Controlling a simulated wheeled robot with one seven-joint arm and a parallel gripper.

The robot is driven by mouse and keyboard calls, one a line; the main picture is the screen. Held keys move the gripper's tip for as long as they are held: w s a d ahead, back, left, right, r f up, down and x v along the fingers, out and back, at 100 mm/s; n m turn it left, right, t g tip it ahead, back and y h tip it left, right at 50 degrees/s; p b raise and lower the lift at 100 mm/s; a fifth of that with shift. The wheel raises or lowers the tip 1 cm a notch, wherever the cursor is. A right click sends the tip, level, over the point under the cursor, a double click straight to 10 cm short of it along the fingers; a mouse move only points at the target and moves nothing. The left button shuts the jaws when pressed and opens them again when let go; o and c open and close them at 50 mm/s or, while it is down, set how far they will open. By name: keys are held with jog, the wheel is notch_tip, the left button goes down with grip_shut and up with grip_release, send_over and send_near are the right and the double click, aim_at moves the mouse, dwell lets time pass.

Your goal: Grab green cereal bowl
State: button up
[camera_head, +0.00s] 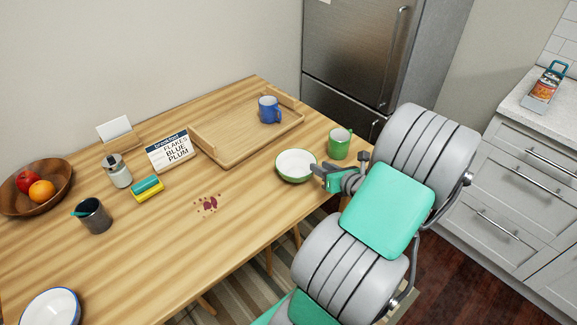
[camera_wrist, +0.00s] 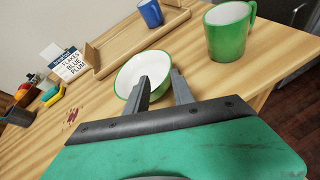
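The green cereal bowl (camera_head: 293,163), white inside with a green rim, sits on the wooden table near its right edge. It also shows in the wrist view (camera_wrist: 134,73), just beyond the fingers. My gripper (camera_head: 319,173) is at the bowl's right side, close to the rim. In the wrist view my gripper (camera_wrist: 160,78) has its fingers apart. The left finger overlaps the bowl and the right finger is at its right edge. I cannot tell whether either finger touches it. Part of the near rim is hidden by the fingers.
A green mug (camera_head: 340,144) stands close behind my gripper. A wooden tray (camera_head: 228,139) with a blue mug (camera_head: 269,109) lies behind the bowl. A red-brown stain (camera_head: 209,205), a sign (camera_head: 171,151) and a sponge (camera_head: 147,189) are further left. Table in front of the bowl is clear.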

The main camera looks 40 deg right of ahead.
aim_at(314, 159)
jog(key=shift+s+d+f+m, duration=0.15)
jog(key=shift+s+d+m, duration=0.05)
jog(key=shift+d+m, duration=0.5)
jog(key=x, duration=0.7)
jog(key=shift+w+d, duration=0.2)
jog(key=shift+w, duration=0.05)
jog(key=c, duration=0.6)
grip_shut()
jog(key=shift+a+f, duration=0.1)
